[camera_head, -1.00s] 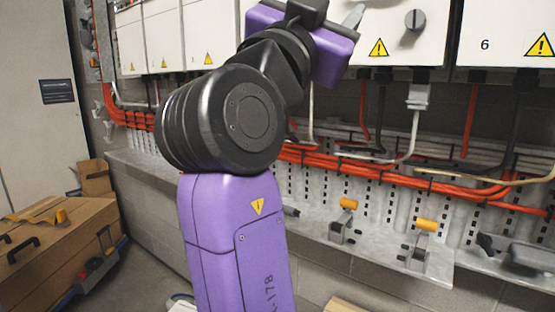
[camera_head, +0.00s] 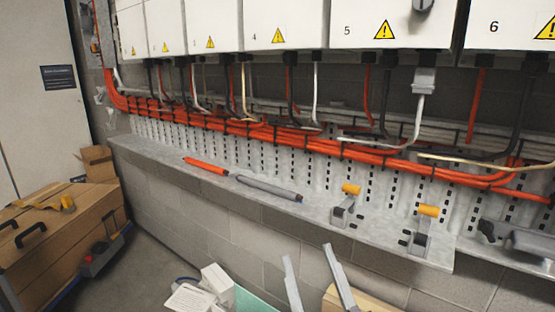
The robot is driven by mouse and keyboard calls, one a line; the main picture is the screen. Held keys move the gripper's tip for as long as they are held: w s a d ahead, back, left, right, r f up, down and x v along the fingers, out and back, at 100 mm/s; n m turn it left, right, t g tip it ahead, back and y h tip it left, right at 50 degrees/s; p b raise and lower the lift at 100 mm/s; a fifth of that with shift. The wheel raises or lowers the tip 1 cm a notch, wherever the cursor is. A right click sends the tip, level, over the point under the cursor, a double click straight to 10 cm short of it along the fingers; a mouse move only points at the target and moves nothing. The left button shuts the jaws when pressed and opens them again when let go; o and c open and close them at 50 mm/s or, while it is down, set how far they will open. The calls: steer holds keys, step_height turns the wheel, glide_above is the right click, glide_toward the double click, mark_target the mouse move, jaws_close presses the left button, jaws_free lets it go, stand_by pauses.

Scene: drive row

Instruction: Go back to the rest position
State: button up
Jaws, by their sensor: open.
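My gripper (camera_head: 308,254) shows at the bottom middle of the head view, as two pale grey fingers pointing up. The fingers are apart with nothing between them, so it is open and empty. It appears below the front edge of the grey ledge (camera_head: 170,160), clear of the things on it. The rest of my arm is out of view.
On the ledge lie an orange pen-like tool (camera_head: 206,166), a grey one (camera_head: 268,188) and two yellow-knobbed clamps (camera_head: 345,205) (camera_head: 421,232). Orange cables (camera_head: 300,138) and numbered white boxes (camera_head: 395,28) are behind.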

steer(key=s+d+f+m+g+h, duration=0.25)
steer(key=s+d+f, duration=0.35)
steer(key=s, duration=0.5)
steer(key=s+d+f+m+g+h, duration=0.1)
steer(key=s+d+f+g, duration=0.25)
steer(key=s+f, duration=0.7)
steer(key=s+d+f+m+g+h, duration=0.2)
steer(key=s+d+f, duration=0.35)
steer(key=s, duration=0.75)
step_height(320, 180, up, 16)
steer(key=p, duration=1.6)
steer(key=shift+w+r, duration=0.2)
steer(key=shift+w, duration=0.05)
